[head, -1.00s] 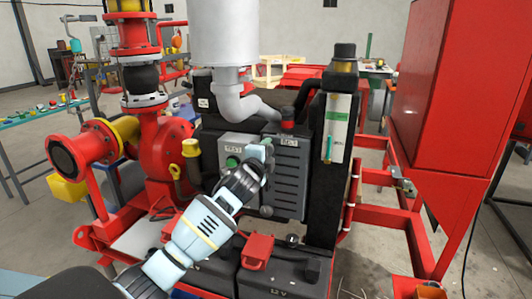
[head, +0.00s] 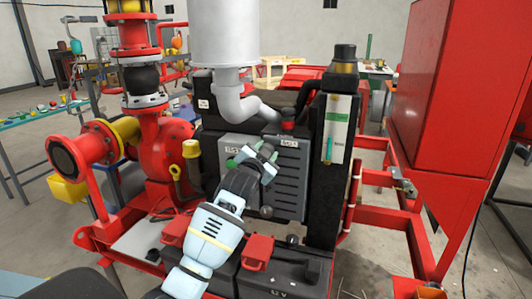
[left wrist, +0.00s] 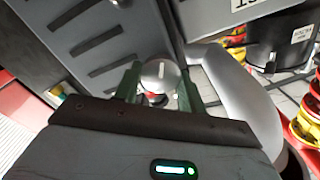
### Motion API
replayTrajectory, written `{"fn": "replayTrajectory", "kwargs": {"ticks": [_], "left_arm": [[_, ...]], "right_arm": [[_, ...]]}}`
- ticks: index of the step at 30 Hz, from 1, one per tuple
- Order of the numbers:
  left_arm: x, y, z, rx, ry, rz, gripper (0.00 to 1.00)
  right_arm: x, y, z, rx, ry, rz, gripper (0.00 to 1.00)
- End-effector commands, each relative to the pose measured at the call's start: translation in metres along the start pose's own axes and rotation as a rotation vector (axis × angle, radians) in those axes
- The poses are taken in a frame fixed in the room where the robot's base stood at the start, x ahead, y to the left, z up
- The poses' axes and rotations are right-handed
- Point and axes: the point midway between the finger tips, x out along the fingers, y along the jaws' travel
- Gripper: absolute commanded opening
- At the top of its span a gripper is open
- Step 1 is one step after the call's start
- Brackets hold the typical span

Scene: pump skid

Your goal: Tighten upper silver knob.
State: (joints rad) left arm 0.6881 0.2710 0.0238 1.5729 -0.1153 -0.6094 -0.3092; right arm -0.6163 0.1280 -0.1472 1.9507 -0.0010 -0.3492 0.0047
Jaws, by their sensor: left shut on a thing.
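The upper silver knob (left wrist: 160,74) shows in the left wrist view as a round silver head with a light slot mark. It sits between the two greenish fingers of my left gripper (left wrist: 159,88), which is shut on it. In the head view my left gripper (head: 259,158) is at the upper part of the grey slatted panel (head: 287,175) and hides the upper knob. A lower silver knob (head: 266,211) shows near the panel's bottom edge, apart from the gripper. My right gripper is not in view.
A red-topped part (head: 288,125) and a grey exhaust pipe (head: 250,106) stand just above the panel. Black batteries (head: 280,273) with red covers (head: 257,251) lie below. A large red cabinet (head: 430,95) stands at the right, red pump piping (head: 162,145) at the left.

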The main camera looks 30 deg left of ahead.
Motion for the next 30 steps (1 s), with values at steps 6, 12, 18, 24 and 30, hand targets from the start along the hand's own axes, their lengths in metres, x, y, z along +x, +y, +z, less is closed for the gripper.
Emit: {"fn": "replayTrajectory", "kwargs": {"ticks": [6, 12, 18, 24, 30], "left_arm": [[0.0, 0.0, 0.0004, -0.167, -0.001, 0.001, 0.18], [0.0001, -0.0003, 0.0004, -0.273, -0.001, 0.001, 0.18], [0.0001, -0.0007, 0.0005, -0.328, -0.001, 0.001, 0.18], [0.0001, -0.0009, 0.0006, -0.346, -0.001, 0.0, 0.18], [0.0001, -0.0009, 0.0006, -0.347, -0.001, 0.001, 0.18]], "right_arm": [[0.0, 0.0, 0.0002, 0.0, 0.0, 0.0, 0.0], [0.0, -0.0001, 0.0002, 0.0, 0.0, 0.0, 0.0], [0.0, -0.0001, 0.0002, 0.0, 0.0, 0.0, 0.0], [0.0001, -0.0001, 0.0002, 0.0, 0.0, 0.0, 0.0], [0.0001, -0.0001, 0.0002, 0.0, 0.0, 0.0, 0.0]]}}
